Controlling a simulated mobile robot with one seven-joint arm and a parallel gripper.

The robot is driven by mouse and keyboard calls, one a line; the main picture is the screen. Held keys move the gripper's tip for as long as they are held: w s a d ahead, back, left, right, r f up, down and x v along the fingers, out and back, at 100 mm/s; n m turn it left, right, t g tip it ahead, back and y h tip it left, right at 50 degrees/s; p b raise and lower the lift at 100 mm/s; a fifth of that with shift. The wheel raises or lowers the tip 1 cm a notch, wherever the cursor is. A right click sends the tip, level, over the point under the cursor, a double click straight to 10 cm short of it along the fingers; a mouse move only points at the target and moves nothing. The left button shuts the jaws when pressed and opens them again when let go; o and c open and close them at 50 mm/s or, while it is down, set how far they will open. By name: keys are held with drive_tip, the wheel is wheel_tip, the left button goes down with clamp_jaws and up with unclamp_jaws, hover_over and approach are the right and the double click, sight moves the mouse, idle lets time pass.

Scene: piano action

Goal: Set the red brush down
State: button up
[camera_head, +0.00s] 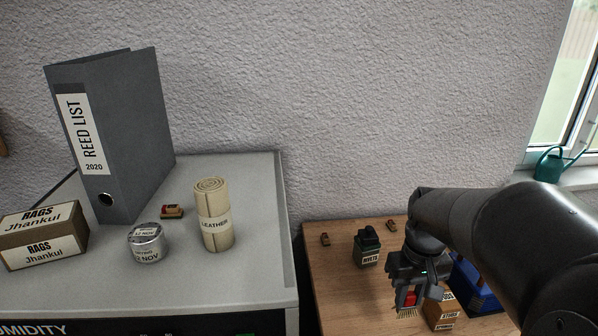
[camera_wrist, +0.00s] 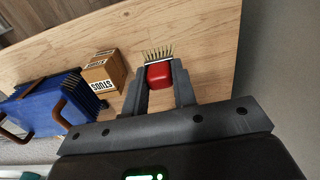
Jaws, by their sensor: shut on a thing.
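My gripper (camera_head: 408,298) is low over the right part of the scene, above the wooden table (camera_head: 343,284). It is shut on the red brush (camera_head: 410,299). In the wrist view the red brush (camera_wrist: 159,74) sits between the two fingers of my gripper (camera_wrist: 158,88), its pale bristles pointing away from the palm. Whether the bristles touch the wood I cannot tell.
A cardboard STUDS box (camera_wrist: 105,70) and a blue case with brown handles (camera_wrist: 52,102) stand close beside my gripper. Bare wood lies left of my gripper. A grey cabinet (camera_head: 262,200) adjoins.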

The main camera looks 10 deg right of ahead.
drive_tip(key=w+a+f+m, duration=0.1)
drive_tip(key=w+a+f, duration=0.2)
drive_tip(key=w, duration=0.5)
drive_tip(key=w+a+f+m, duration=0.1)
drive_tip(key=w+a+f, duration=0.2)
drive_tip(key=w+a, duration=0.2)
drive_tip(key=w+a+f+m, duration=0.1)
drive_tip(key=w+a+f, duration=0.3)
drive_tip(key=w, duration=0.7)
drive_tip(key=shift+w, duration=0.2)
